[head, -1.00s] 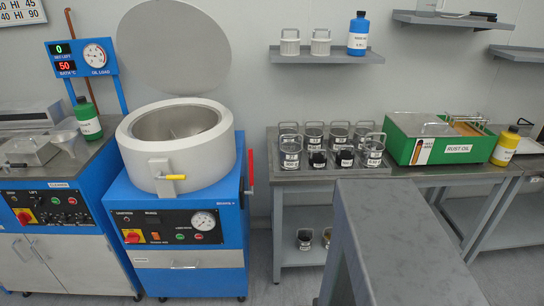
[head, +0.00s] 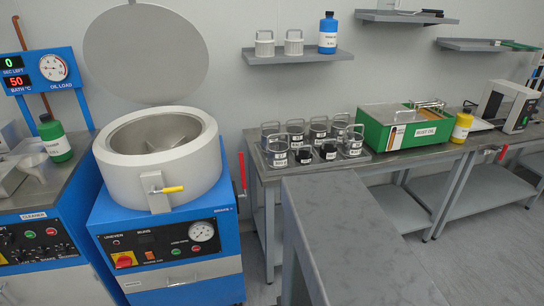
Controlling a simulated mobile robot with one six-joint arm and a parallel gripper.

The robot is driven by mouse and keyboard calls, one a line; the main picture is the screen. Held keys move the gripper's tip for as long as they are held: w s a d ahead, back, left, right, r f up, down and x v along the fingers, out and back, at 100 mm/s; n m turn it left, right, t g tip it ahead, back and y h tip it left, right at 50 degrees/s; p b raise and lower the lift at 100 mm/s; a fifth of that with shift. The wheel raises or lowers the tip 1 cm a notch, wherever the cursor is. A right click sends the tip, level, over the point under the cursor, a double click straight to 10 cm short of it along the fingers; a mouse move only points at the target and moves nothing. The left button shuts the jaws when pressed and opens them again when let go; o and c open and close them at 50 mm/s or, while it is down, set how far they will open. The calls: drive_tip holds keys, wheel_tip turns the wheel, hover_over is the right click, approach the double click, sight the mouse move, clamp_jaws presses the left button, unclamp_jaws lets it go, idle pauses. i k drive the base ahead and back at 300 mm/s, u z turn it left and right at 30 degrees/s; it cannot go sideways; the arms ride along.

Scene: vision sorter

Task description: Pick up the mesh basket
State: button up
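Several small labelled metal baskets or cups with loop handles (head: 277,153) stand close together on a grey tray (head: 258,164) on the bench. Some look dark inside, and it is too small to tell which have mesh walls. Two pale handled containers, one at left (head: 264,44) and one at right (head: 294,43), stand on the wall shelf. My gripper is not in view.
A round white drum (head: 150,180) with its lid raised sits on a blue machine left of the bench. A green box (head: 380,141) and a yellow bottle (head: 462,127) stand right of the tray. A grey slab (head: 350,240) fills the near foreground.

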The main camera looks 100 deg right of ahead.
sight(278, 148)
drive_tip(key=u, duration=0.7)
drive_tip(key=k, duration=0.15)
drive_tip(key=z, duration=3.05)
drive_tip(key=k, duration=0.6)
drive_tip(key=u, duration=0.25)
drive_tip(key=i, duration=0.25)
drive_tip(key=z, duration=0.05)
